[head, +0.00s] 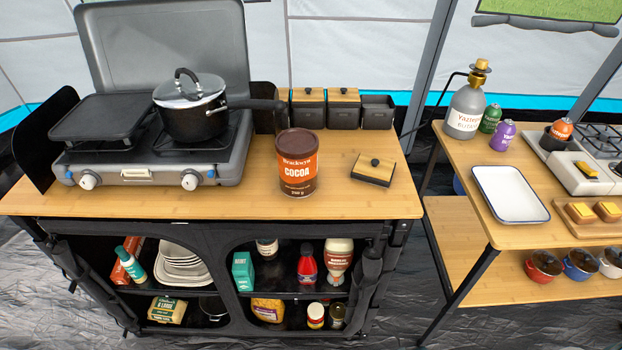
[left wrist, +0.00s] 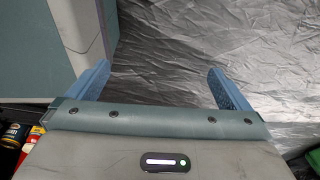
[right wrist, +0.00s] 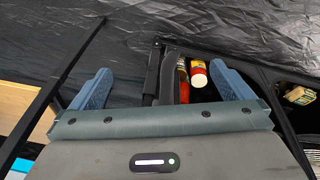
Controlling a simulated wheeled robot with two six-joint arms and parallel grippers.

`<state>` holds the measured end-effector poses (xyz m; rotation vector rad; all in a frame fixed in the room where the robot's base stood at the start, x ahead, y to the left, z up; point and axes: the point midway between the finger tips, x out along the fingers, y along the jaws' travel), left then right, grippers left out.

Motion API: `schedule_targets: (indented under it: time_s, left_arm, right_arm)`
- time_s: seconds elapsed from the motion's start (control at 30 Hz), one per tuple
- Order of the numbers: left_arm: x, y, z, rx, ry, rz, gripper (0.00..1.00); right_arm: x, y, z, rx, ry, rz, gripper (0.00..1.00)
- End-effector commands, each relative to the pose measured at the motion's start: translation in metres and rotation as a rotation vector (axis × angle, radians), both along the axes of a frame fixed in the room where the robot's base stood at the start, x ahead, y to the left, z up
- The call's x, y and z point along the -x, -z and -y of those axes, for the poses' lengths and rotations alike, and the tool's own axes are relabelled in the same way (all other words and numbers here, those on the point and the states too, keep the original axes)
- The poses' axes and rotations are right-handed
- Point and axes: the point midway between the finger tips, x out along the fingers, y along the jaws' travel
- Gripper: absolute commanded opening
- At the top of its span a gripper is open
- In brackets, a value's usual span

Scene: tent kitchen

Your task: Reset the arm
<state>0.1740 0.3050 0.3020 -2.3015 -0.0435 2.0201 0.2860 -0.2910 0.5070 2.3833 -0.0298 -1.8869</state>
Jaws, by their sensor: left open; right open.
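My left gripper (left wrist: 160,85) shows in the left wrist view with its two blue fingers wide apart. It is open and empty, over the silver-grey ground sheet. My right gripper (right wrist: 162,85) shows in the right wrist view, also open with nothing between its fingers in contact. Behind its fingers are the black frame of the cabinet and some jars. Neither arm shows in the head view.
The wooden counter (head: 350,205) holds a stove (head: 150,150) with a lidded pot (head: 190,115), a cocoa tin (head: 297,165) and a small black box lid (head: 373,169). A second table (head: 455,170) at right holds a gas bottle (head: 466,108) and a white tray (head: 510,195).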

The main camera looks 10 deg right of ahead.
Motion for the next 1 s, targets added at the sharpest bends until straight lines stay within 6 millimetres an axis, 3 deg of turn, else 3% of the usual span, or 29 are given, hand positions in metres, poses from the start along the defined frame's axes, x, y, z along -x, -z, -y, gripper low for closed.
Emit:
schedule_targets:
  time_s: [0.03, 0.2, 0.4, 0.6, 1.0]
  left_arm:
    - [0.004, 0.0, 0.0, 0.0, 0.0, -0.002, 1.0]
    - [0.012, 0.004, -0.001, 0.0, -0.001, -0.008, 1.0]
    - [0.019, 0.007, -0.002, 0.0, -0.001, -0.009, 1.0]
    - [0.023, 0.01, -0.002, 0.0, -0.002, -0.015, 1.0]
    - [0.024, 0.01, -0.002, 0.0, -0.002, -0.017, 1.0]
  right_arm:
    - [0.008, 0.029, 0.003, -0.001, 0.005, -0.021, 1.0]
    - [0.043, 0.113, 0.01, -0.003, 0.014, -0.057, 1.0]
    - [0.096, 0.183, 0.014, -0.007, 0.023, -0.092, 1.0]
    - [0.127, 0.211, 0.016, -0.009, 0.027, -0.107, 1.0]
    - [0.131, 0.214, 0.016, -0.009, 0.027, -0.109, 1.0]
